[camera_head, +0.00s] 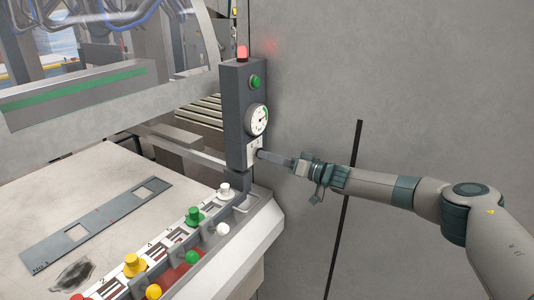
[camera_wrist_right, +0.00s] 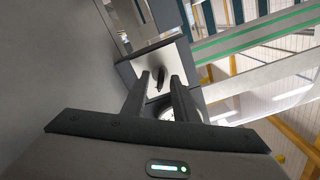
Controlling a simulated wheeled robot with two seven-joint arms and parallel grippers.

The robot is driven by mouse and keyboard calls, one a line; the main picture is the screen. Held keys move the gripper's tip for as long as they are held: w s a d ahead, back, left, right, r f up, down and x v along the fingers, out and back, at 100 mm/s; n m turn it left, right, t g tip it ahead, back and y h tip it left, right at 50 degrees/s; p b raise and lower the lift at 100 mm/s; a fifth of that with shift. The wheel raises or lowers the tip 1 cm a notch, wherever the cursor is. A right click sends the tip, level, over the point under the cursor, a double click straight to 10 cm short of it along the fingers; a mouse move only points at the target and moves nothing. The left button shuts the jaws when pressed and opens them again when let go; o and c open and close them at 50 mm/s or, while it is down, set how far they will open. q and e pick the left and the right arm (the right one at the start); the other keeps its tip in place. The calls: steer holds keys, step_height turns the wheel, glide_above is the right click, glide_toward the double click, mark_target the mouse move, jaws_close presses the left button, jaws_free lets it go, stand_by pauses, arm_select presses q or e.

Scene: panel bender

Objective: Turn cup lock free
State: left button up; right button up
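A dark lock knob (camera_wrist_right: 161,78) sits on a pale plate (camera_wrist_right: 172,62) in the right wrist view. In the head view the pale plate (camera_head: 253,147) is low on the front of a dark control post (camera_head: 236,110). My right gripper (camera_wrist_right: 162,76) is open, with a fingertip on either side of the knob and a visible gap to each. In the head view my right gripper (camera_head: 263,154) reaches the plate from the right and hides most of the knob. My left gripper is not in view.
The post carries a red lamp (camera_head: 242,53), a green button (camera_head: 255,82) and a round gauge (camera_head: 257,119). Below it is a panel with white, green and yellow knobs (camera_head: 134,265). A flat metal part (camera_head: 98,222) lies on the table. The grey wall at right is clear.

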steer(key=shift+w+a, duration=0.4)
steer(key=shift+a, duration=0.2)
jaws_close()
steer(key=shift+n, duration=0.3)
steer(key=shift+r+n+b, duration=0.1)
steer(key=shift+n+b, duration=1.3)
steer(key=shift+n, duration=1.8)
